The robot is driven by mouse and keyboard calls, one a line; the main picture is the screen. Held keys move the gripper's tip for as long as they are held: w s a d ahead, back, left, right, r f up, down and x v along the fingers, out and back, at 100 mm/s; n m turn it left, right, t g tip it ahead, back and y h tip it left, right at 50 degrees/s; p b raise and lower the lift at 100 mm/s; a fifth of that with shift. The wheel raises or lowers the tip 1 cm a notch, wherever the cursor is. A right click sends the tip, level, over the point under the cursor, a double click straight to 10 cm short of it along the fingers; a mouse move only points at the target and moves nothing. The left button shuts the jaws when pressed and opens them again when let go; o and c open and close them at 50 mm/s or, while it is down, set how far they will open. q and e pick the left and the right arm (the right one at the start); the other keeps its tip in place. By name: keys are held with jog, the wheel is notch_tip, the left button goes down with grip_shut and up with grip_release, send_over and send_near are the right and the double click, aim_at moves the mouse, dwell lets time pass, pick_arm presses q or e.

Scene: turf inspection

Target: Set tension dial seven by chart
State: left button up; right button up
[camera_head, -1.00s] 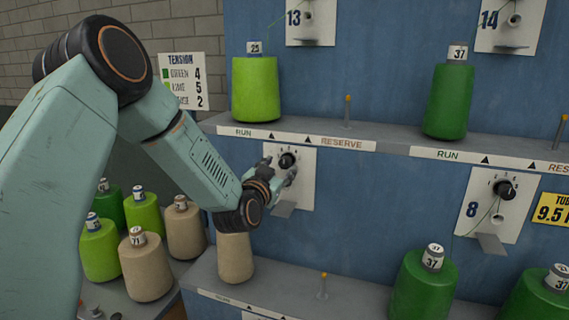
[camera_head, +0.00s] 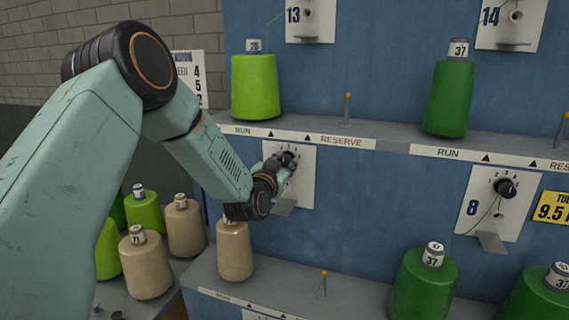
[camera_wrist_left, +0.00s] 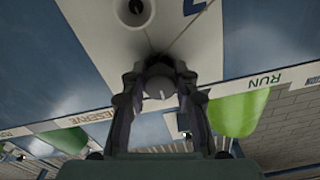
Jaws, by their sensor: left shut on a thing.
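The tension dial (camera_head: 287,158) is a black knob on a white plate (camera_head: 305,180) under the upper shelf, left of the plate marked 8. My left gripper (camera_head: 284,170) is at this dial and hides most of it and the plate's left part. In the left wrist view the two fingers (camera_wrist_left: 159,95) are shut on the round dial knob (camera_wrist_left: 158,84), with a pale mark on its face. The tension chart (camera_head: 197,75) hangs on the brick wall at left. My arm covers most of its left side; figures 4 and 5 show. My right gripper is not in view.
The upper shelf holds a lime cone (camera_head: 255,88) and a dark green cone (camera_head: 447,98). A tan cone (camera_head: 235,250) stands below my gripper. Several cones stand at lower left. Dial 8 (camera_head: 505,188) is to the right. A thin peg (camera_head: 347,110) rises from the shelf.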

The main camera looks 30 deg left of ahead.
pick_arm(q)
jog(key=shift+s, duration=0.1)
grip_shut()
jog(key=shift+n, duration=0.3)
jog(key=n+b, duration=0.2)
jog(key=n, duration=0.1)
jog(key=shift+f+b, duration=0.1)
jog(key=shift+b, duration=0.25)
jog(key=shift+n+b, duration=1.05)
jog(key=shift+n, duration=0.95)
